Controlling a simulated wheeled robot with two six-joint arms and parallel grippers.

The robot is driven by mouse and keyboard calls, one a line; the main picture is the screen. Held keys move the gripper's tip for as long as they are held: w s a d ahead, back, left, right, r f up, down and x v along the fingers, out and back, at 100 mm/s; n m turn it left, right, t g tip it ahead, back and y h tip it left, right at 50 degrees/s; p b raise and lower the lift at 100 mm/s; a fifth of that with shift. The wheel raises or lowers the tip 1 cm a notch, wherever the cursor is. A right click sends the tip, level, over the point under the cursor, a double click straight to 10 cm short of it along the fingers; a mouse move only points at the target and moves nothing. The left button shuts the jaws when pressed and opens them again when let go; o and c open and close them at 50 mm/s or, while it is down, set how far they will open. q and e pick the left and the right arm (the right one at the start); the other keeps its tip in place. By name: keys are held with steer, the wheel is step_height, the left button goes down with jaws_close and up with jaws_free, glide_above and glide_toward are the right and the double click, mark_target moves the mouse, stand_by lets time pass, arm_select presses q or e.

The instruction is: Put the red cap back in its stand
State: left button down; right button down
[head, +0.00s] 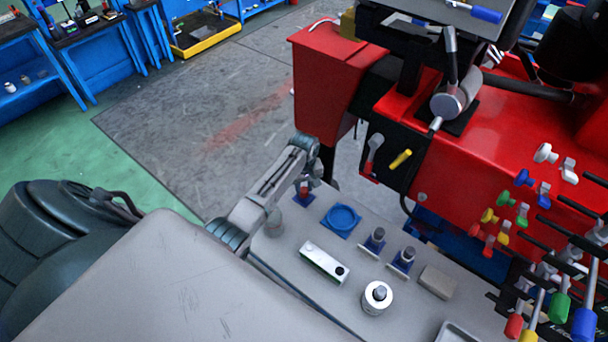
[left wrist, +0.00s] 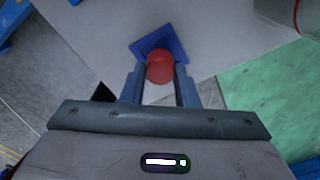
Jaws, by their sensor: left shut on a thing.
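The red cap (left wrist: 160,68) is round and sits between the two fingers of my left gripper (left wrist: 160,88), which is shut on it. In the head view, my left gripper (head: 305,182) is at the far left end of the grey bench top, and only a little red shows at its tip. A stand with a blue square base (left wrist: 152,42) is right below and behind the cap; the base also shows in the head view (head: 303,200). Whether the cap touches or sits in the stand, I cannot tell. My right gripper is not in view.
Two more blue-based stands (head: 375,241) with grey posts, a white block (head: 324,263), a white cylinder (head: 377,298) and a grey block (head: 438,281) are nearby. A red machine (head: 480,135) rises behind.

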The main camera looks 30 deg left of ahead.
arm_select(q)
steer(key=shift+r, duration=0.1)
stand_by(0.5)
steer(key=shift+n+p, duration=0.3)
steer(key=shift+p, duration=0.2)
steer(key=shift+f, duration=0.2)
steer(key=shift+f+b, duration=0.45)
steer(key=shift+f, duration=0.25)
steer(key=c, duration=1)
jaws_free()
steer(key=shift+c, duration=0.2)
steer(key=shift+r, duration=0.15)
